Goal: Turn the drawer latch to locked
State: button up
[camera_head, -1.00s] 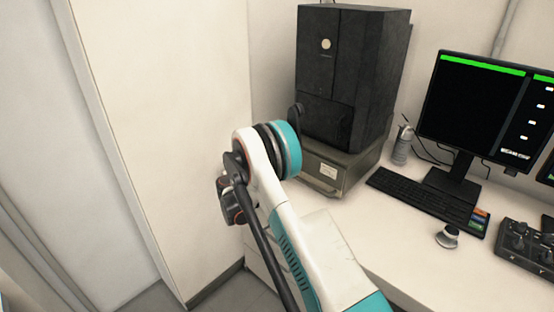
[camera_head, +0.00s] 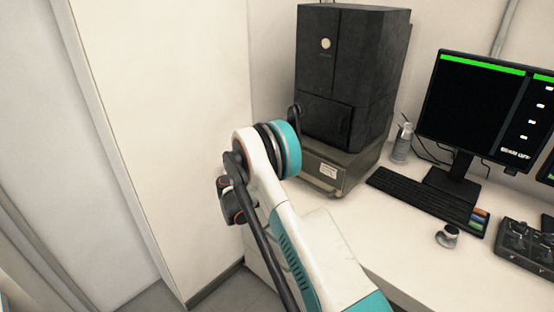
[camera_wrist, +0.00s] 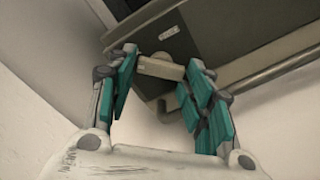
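In the wrist view, a beige, block-shaped piece (camera_wrist: 160,68), apparently the drawer latch, sits on the underside or front of a dark grey-green box front. My gripper (camera_wrist: 163,57) has its two teal-padded fingers spread wide, one at each end of this piece. I cannot tell whether the pads touch it. The latch's lock position cannot be read. In the head view, the drawer box (camera_head: 340,169) with a white label stands under the black instrument; my arm hides my gripper and the latch there.
A bar handle (camera_wrist: 275,72) runs along the box to the right of my gripper. A wall lies to the left.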

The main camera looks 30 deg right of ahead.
jog(key=shift+v, duration=4.05)
jog(key=shift+r, duration=0.1)
jog(key=s+a+r+m+y, duration=0.2)
jog(key=s+r+m+y, duration=0.45)
jog(key=s+r, duration=0.8)
jog(key=s+a+m+y, duration=0.3)
jog(key=s+a+y, duration=0.2)
jog(key=s, duration=0.8)
jog(key=s+a+r+m+t+y, duration=0.1)
jog(key=s+a+m+y, duration=0.2)
jog(key=s, duration=1)
jog(key=a+y, duration=0.2)
jog(key=a, duration=0.3)
jog(key=shift+s+r+m, duration=0.3)
jog(key=shift+s+m, duration=0.05)
jog(key=shift+s, duration=0.05)
